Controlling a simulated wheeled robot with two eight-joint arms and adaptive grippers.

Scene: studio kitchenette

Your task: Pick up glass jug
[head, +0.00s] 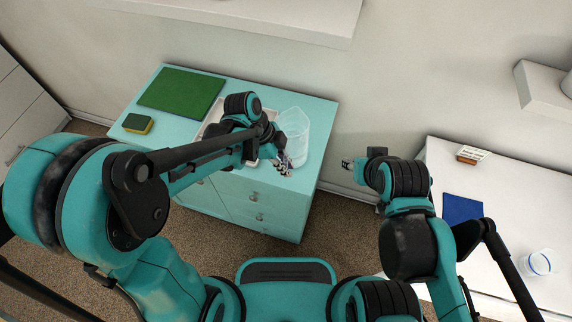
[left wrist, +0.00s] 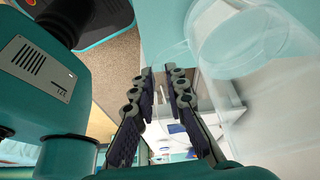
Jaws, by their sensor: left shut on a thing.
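The clear glass jug (head: 294,128) is at the right part of the turquoise counter in the head view. It also fills the upper right of the left wrist view (left wrist: 255,45), with its handle towards the fingers. My left gripper (head: 284,164) is at the near side of the jug, shut on it at the handle; its two fingers also show in the left wrist view (left wrist: 163,75). I cannot tell whether the jug's base touches the counter. My right gripper (head: 347,165) is beyond the counter's right edge, away from the jug; its fingers are too small to read.
The turquoise counter (head: 325,105) carries a green board (head: 182,91), a sponge (head: 137,123) and a sink (head: 208,121), partly hidden by my left arm. A white table (head: 500,190) at right holds a blue mat (head: 462,208), a small sign (head: 472,154) and a clear cup (head: 541,263).

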